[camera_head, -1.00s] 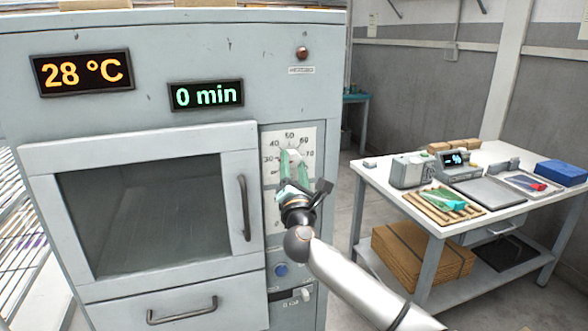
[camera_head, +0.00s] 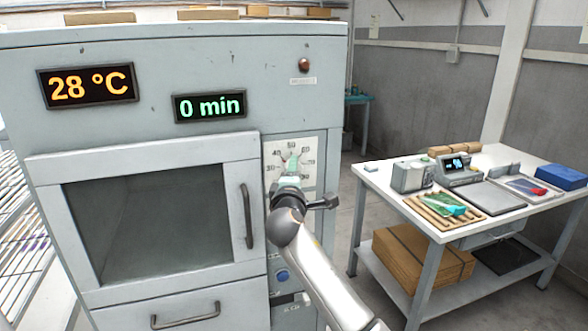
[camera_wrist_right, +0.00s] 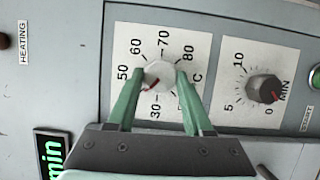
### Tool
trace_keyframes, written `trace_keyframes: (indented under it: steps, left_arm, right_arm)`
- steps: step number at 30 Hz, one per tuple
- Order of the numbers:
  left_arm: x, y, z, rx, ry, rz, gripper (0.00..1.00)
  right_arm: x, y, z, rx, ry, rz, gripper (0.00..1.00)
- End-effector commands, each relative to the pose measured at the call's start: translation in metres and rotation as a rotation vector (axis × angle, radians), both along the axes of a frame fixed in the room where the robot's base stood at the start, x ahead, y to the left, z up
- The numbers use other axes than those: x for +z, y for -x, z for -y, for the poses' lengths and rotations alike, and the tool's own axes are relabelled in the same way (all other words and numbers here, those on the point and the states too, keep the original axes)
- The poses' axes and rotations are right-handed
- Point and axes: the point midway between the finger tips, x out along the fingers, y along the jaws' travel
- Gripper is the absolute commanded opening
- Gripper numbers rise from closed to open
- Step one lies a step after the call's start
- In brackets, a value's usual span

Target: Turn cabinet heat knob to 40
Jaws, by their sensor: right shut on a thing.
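The grey cabinet (camera_head: 160,40) stands in front of me. Its heat knob (camera_wrist_right: 161,74) is a small pale knob on a white dial plate (camera_head: 280,150). The knob's red mark points down-left in the right wrist view, between the visible 30 and 50. My left finger there covers that part of the scale, so the exact reading is hidden. My right gripper (camera_wrist_right: 160,88), with green fingers, is shut on the heat knob; it also shows in the head view (camera_head: 291,164). The temperature display (camera_head: 88,86) reads 28 °C. My left gripper is out of view.
A dark minute knob (camera_wrist_right: 264,88) sits on its own plate beside the heat dial, its red mark near 0. The time display (camera_head: 209,106) reads 0 min. The door handle (camera_head: 247,216) is close left of my right arm. A white table (camera_head: 390,182) stands at right.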

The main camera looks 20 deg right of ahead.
Motion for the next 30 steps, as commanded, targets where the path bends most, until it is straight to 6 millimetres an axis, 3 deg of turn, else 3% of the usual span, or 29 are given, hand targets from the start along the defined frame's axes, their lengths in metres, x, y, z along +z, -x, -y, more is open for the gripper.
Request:
trace_keyframes:
  steps: [9, 25, 26, 30]
  left_arm:
    - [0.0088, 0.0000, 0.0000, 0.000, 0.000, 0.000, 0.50]
    - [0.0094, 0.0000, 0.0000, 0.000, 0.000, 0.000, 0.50]
    - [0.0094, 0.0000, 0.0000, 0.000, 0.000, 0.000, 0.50]
    - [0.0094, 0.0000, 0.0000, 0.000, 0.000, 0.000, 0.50]
  right_arm:
    - [0.0005, 0.0001, 0.0000, 0.000, -0.119, -0.006, 0.00]
    - [-0.0001, 0.0001, 0.0002, 0.000, -0.139, -0.007, 0.00]
    - [-0.0001, 0.0001, 0.0002, 0.000, -0.139, -0.006, 0.53]
    - [0.0001, 0.0000, 0.0001, 0.000, -0.138, -0.006, 0.69]
